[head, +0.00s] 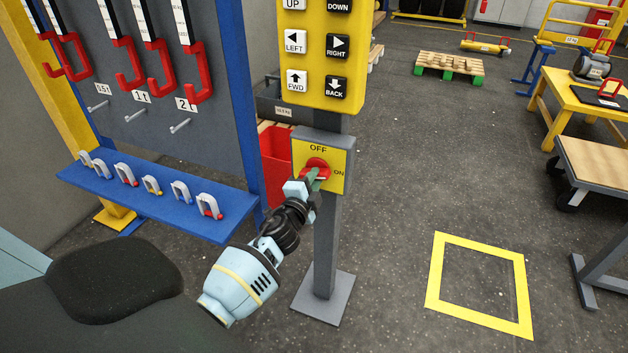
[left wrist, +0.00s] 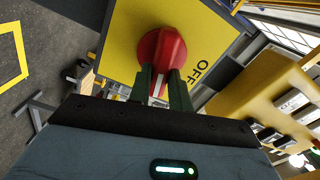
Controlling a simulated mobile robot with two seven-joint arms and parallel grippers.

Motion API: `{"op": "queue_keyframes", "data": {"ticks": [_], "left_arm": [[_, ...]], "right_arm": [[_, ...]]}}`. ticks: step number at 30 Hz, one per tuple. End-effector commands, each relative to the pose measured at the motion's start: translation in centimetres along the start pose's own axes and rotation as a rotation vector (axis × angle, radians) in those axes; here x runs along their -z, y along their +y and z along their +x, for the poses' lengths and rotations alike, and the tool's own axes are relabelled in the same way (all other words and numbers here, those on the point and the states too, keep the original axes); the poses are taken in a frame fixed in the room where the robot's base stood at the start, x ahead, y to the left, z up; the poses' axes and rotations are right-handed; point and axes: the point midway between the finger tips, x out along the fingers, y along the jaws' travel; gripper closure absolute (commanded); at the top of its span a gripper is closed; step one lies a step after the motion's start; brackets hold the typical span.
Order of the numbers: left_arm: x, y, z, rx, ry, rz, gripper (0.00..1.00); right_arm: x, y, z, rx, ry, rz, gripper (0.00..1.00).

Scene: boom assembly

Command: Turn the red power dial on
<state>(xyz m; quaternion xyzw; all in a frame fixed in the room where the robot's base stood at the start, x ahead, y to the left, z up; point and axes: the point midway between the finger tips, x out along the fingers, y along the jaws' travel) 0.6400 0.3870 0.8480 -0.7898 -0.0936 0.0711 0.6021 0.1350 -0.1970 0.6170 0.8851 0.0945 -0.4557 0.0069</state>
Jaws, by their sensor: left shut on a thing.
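The red power dial (head: 317,164) sits on the yellow face of a switch box (head: 342,158) on a grey post. OFF is printed above the dial and ON to its right. My left gripper (head: 316,179) is shut on the dial from the front and hides part of it. In the left wrist view the dial (left wrist: 160,58) sits between the two dark green fingers (left wrist: 163,85), with a white mark between them. I cannot tell exactly which label the dial points at. My right gripper is not in view.
A yellow button panel (head: 318,52) is just above the switch box. A blue shelf (head: 150,200) with several shackles and a rack of red hooks stand left. A red bin (head: 275,165) is behind the post. The floor to the right is open around a yellow-taped square (head: 436,271).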

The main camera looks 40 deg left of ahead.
Motion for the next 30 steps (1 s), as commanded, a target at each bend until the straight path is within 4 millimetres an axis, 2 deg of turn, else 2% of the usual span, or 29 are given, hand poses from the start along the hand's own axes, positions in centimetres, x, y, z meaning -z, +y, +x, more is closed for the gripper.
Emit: {"op": "queue_keyframes", "data": {"ticks": [12, 30], "left_arm": [[-0.09, 0.26, 0.01, 0.000, -0.001, 0.235, 1.00], [-0.10, 0.28, 0.02, 0.000, -0.001, 0.288, 1.00]], "right_arm": [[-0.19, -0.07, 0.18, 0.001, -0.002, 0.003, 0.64], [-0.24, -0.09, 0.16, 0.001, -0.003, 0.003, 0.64]]}}
